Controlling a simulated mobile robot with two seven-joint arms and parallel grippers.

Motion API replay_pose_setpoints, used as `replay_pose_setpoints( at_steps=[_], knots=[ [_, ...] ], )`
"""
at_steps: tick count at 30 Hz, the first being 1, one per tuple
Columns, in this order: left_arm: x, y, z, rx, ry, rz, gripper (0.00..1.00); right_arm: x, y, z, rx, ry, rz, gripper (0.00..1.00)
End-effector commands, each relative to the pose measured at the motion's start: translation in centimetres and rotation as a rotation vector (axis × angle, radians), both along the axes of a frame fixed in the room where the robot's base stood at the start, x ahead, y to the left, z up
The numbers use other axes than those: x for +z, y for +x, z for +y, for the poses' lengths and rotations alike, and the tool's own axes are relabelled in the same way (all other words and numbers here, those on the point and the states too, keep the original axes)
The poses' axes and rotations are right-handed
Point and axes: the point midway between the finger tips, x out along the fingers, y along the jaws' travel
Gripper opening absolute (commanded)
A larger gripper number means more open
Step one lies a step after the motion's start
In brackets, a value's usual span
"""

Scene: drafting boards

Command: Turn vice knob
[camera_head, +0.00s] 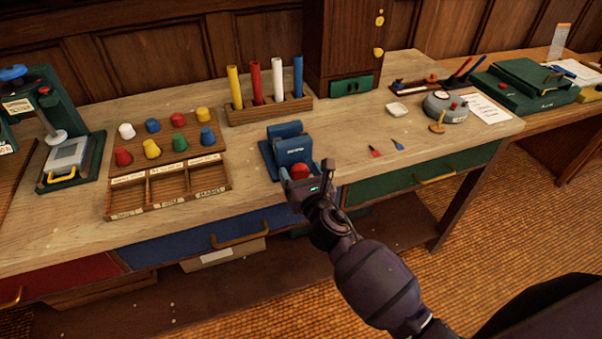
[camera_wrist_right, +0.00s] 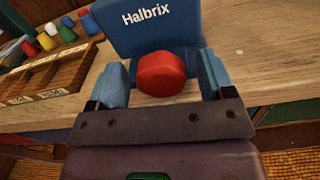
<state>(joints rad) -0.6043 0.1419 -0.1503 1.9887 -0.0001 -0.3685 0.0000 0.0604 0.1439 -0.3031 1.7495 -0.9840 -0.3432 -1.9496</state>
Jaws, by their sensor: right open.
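The blue vice (camera_head: 291,150) stands near the front edge of the wooden bench, and its body marked "Halbrix" (camera_wrist_right: 150,22) fills the top of the right wrist view. Its red knob (camera_head: 300,171) faces the front. My right gripper (camera_head: 304,180) is at the knob. In the right wrist view the open right gripper (camera_wrist_right: 164,82) has one blue finger on each side of the red knob (camera_wrist_right: 161,74). A small gap shows at either side, so the fingers look apart from the knob. My left gripper is not in view.
A wooden tray (camera_head: 168,201) and several coloured pegs (camera_head: 152,149) lie left of the vice. A rack (camera_head: 268,112) of coloured tubes stands behind it. Drawers (camera_head: 225,235) sit under the bench edge.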

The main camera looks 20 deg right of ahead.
Motion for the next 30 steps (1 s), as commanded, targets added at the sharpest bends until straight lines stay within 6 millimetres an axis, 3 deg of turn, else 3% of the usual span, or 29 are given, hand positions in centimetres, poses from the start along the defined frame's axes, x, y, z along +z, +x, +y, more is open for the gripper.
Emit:
replay_pose_setpoints(
  at_steps=[3,13,23,30],
  knots=[
    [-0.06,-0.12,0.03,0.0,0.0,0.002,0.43,-0.01,-0.01,-0.01,0.0,0.0,0.0,0.73],
    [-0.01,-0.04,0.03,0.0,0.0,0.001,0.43,-0.02,-0.04,-0.02,0.0,0.0,0.0,0.26],
    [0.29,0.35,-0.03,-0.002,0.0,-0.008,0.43,-0.03,-0.05,-0.03,0.0,0.055,0.002,0.26],
    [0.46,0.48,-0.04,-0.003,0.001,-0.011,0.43,-0.07,-0.06,-0.14,-0.002,0.209,0.008,0.26]
  ],
)
